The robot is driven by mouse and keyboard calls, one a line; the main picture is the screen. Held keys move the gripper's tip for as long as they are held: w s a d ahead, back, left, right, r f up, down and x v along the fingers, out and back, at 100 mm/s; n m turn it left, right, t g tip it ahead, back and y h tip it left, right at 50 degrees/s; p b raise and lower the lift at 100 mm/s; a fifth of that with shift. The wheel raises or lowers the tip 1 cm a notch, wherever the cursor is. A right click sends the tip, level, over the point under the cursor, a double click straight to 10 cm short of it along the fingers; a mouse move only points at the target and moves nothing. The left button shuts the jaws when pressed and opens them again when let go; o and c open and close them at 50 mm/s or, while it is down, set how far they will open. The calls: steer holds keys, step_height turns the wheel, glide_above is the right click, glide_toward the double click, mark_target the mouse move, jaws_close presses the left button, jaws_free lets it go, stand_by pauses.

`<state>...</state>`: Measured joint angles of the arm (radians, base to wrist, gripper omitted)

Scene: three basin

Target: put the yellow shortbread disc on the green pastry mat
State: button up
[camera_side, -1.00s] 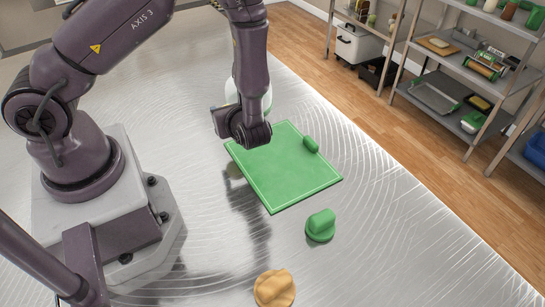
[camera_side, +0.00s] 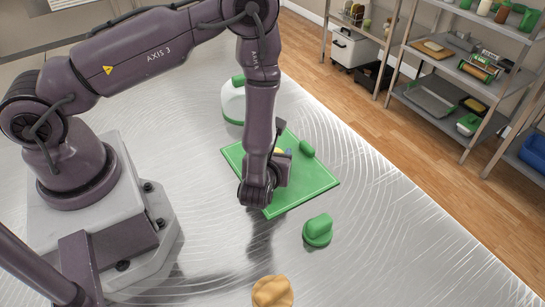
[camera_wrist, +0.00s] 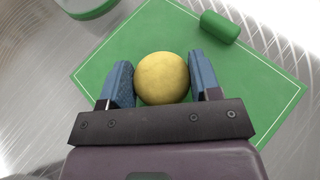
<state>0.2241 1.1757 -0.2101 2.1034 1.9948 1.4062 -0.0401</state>
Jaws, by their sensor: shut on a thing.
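The yellow shortbread disc (camera_wrist: 162,78) sits between the two blue fingers of my gripper (camera_wrist: 162,72) in the wrist view. My gripper is shut on it. In the side view only a sliver of the yellow disc (camera_side: 279,151) shows beside my wrist, and my arm hides most of my gripper. The green pastry mat (camera_wrist: 120,45) lies flat behind the disc in the wrist view. It also lies on the metal table in the side view (camera_side: 312,187). The disc is over the mat; I cannot tell how high.
A small green cylinder (camera_side: 307,149) lies on the mat near its far right edge. A green knobbed piece (camera_side: 317,231) and a tan lump (camera_side: 272,291) stand on the table in front. A white container with green trim (camera_side: 233,103) stands behind the mat. Table right of it is clear.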

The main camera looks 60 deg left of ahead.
steer(key=shift+f, duration=0.4)
steer(key=shift+f, duration=0.1)
steer(key=o, duration=0.9)
